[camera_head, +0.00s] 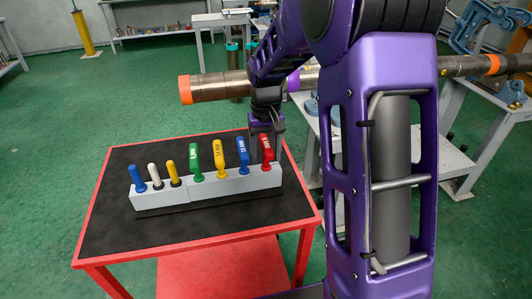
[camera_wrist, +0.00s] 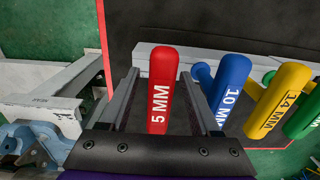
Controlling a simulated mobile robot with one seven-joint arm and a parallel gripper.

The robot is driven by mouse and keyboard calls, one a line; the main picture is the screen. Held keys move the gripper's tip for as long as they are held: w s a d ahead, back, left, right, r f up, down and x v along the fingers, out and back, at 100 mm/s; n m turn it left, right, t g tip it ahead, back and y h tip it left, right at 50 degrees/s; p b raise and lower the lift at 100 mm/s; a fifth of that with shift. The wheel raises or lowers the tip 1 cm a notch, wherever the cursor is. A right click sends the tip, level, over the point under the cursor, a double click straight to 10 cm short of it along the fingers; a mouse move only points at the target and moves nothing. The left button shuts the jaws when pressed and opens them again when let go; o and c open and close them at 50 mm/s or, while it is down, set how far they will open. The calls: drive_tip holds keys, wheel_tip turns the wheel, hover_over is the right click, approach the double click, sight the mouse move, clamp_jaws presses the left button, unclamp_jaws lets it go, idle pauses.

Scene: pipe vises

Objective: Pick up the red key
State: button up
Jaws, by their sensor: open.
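The red key (camera_head: 267,149) stands upright at the right end of a grey rack (camera_head: 215,188) on the table. In the wrist view the red key (camera_wrist: 162,90), marked "5 MM", lies between the two fingers of my gripper (camera_wrist: 159,74). A gap shows on each side of its handle, so the gripper is open and not closed on it. In the head view my gripper (camera_head: 265,135) is right at the red key from above and behind, and partly hides the view around it. The key's lower end is hidden in the rack.
A blue key (camera_head: 243,152), marked "10 MM" in the wrist view (camera_wrist: 232,85), stands close beside the red one. Yellow (camera_head: 220,158) and green (camera_head: 194,162) keys and several smaller handles follow leftward. The red-edged table (camera_head: 110,225) has bare black mat around the rack.

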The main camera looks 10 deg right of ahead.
clamp_jaws()
idle(0.4)
wheel_tip(320, 180, up, 10)
drive_tip(key=shift+r+p, duration=0.1)
drive_tip(key=shift+p, duration=0.85)
